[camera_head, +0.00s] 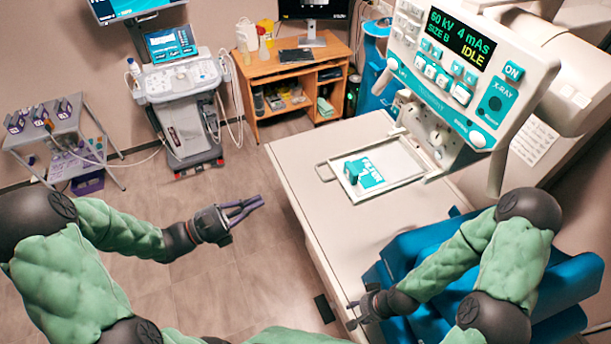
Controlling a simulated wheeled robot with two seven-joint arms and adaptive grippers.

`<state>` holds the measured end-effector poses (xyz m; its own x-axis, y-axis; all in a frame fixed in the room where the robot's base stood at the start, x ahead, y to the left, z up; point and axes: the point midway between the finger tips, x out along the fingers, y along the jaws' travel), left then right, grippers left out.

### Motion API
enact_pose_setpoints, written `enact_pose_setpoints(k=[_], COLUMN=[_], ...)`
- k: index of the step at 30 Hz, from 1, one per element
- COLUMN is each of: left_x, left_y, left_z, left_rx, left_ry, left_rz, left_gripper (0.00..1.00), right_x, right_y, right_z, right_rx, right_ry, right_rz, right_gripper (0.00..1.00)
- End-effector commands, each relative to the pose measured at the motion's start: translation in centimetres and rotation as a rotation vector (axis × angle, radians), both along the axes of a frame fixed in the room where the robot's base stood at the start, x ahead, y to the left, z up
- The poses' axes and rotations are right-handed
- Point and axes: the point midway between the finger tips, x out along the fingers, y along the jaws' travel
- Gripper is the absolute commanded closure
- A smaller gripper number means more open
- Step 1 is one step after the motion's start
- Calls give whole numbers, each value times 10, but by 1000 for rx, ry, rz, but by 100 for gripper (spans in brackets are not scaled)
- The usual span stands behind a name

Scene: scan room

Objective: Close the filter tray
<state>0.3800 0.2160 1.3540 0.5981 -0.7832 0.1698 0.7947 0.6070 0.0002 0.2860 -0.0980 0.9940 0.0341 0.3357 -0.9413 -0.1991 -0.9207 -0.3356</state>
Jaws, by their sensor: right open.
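The filter tray (399,180) is a flat pale tray in a thin metal frame with a loop handle at its left end. It sticks out to the left from under the X-ray head (460,70), over the white table (300,160). A teal block and a teal-and-white plate lie on it. My right gripper (352,313) is open near the table's front left edge, well away from the tray. I see nothing in either gripper.
Blue cushions (540,270) lie at the front right of the table, around my right arm. An ultrasound cart (183,105), a wooden desk (285,68) and a grey side table (62,135) stand at the back. The table top before the tray is clear.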

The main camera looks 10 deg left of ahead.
Motion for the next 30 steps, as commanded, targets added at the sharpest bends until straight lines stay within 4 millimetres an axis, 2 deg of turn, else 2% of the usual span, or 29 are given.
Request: enact_pose_setpoints(k=[5, 24, 30], left_x=[8, 70, 81], left_y=[-10, -92, -106], left_z=[4, 22, 24], left_rx=[-3, -1, -1], left_ry=[1, 0, 0], left_rz=[0, -3, 0], left_gripper=[100, 100, 100], right_x=[0, 0, 0], right_y=[0, 0, 0], right_z=[5, 34, 40], right_rx=[0, 0, 0], right_ry=[0, 0, 0], right_rz=[0, 0, 0], right_gripper=[59, 59, 59])
